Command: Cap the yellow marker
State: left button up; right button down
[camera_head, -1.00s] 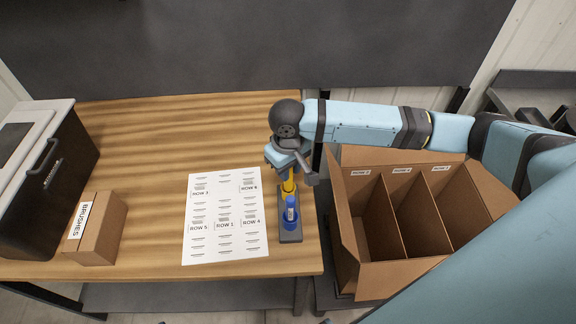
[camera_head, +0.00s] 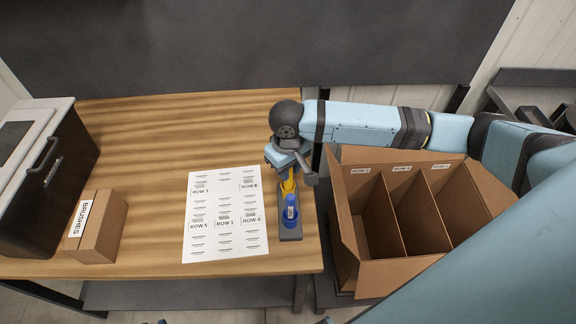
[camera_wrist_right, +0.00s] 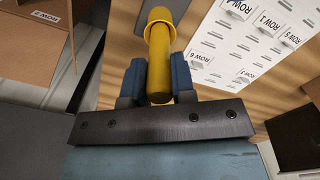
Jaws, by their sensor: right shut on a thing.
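My right gripper (camera_head: 290,170) is over the right part of the table, at the far end of the grey holder (camera_head: 291,236). In the right wrist view its two blue-grey fingers (camera_wrist_right: 157,80) are shut on the yellow marker (camera_wrist_right: 158,60). The marker is a yellow cylinder with a wider, rimmed end away from the gripper; I cannot tell whether that end is a separate cap. In the head view the yellow marker (camera_head: 289,185) shows below the gripper, partly hidden. A blue marker (camera_head: 291,212) stands in the holder just in front of it. My left gripper is out of view.
A sheet with row labels (camera_head: 225,212) lies left of the holder. A cardboard box with labelled compartments (camera_head: 385,276) stands right of the table. A "BRUSHES" box (camera_head: 104,230) and a dark case (camera_head: 50,180) are at the left.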

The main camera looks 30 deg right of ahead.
jog(key=shift+f, duration=0.4)
dwell(0.4)
jog(key=c, duration=0.9)
grip_release()
jog(key=shift+o, duration=0.2)
notch_tip(320, 180, up, 14)
jog(key=shift+f, duration=0.15)
